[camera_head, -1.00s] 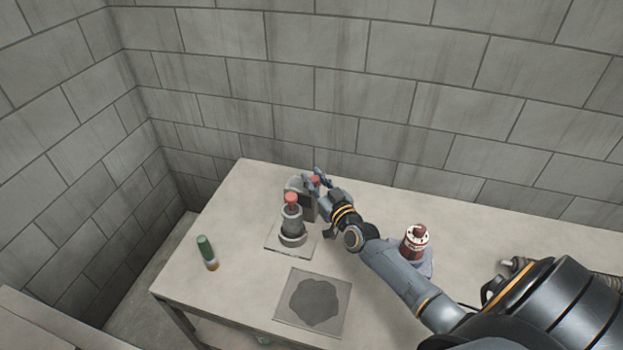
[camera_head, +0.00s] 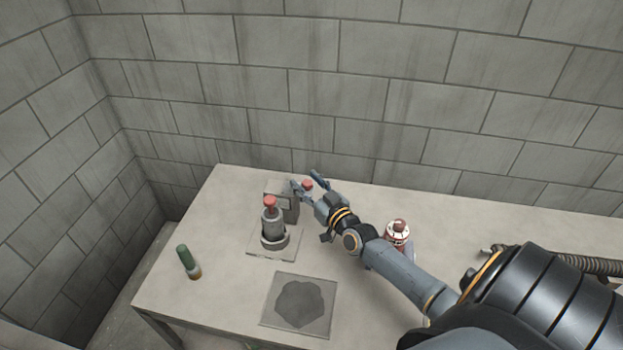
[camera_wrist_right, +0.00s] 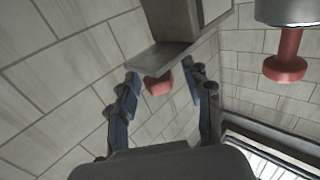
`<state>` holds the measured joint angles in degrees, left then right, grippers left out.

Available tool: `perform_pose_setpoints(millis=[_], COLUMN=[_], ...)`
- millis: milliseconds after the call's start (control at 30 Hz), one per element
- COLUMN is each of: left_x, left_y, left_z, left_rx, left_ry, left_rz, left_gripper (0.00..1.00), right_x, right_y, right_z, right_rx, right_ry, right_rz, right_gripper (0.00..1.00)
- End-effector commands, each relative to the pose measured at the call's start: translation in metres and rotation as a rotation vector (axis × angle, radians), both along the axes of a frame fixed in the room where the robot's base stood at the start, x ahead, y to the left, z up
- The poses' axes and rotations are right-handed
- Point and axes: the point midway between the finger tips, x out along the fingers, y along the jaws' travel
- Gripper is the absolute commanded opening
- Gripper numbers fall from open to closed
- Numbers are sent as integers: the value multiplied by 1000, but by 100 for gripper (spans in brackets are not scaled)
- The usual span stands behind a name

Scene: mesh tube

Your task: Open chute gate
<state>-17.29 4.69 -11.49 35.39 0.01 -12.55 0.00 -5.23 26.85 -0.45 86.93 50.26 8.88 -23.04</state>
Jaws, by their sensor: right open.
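A grey chute box (camera_head: 284,203) stands at the back of the table. A red knob (camera_head: 307,185) sits on its right side and also shows in the right wrist view (camera_wrist_right: 158,84), beside a grey plate (camera_wrist_right: 155,56). My right gripper (camera_head: 308,182) is open, with its fingers on either side of the knob. In the right wrist view the right gripper (camera_wrist_right: 162,76) shows a gap between each finger and the knob. My left gripper is not in view.
A grey tube with a red top (camera_head: 272,226) stands on a square plate in front of the box.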

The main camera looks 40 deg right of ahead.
Motion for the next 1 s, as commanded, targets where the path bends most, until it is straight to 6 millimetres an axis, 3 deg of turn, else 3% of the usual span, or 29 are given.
perform_pose_setpoints(millis=[167, 633, 800, 1000], left_x=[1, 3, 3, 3], left_y=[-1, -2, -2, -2], left_z=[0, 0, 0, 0], left_rx=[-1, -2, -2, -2], left_ry=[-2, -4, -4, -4], left_rz=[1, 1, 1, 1], left_gripper=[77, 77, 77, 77], right_x=[-17, -103, -116, -120], right_y=[2, 8, 9, 9], right_z=[-2, -1, -1, 0], right_rx=[2, -1, 1, 0], right_ry=[3, 3, 1, 0], right_rz=[1, 0, 0, 0], right_gripper=[50, 50, 50, 50])
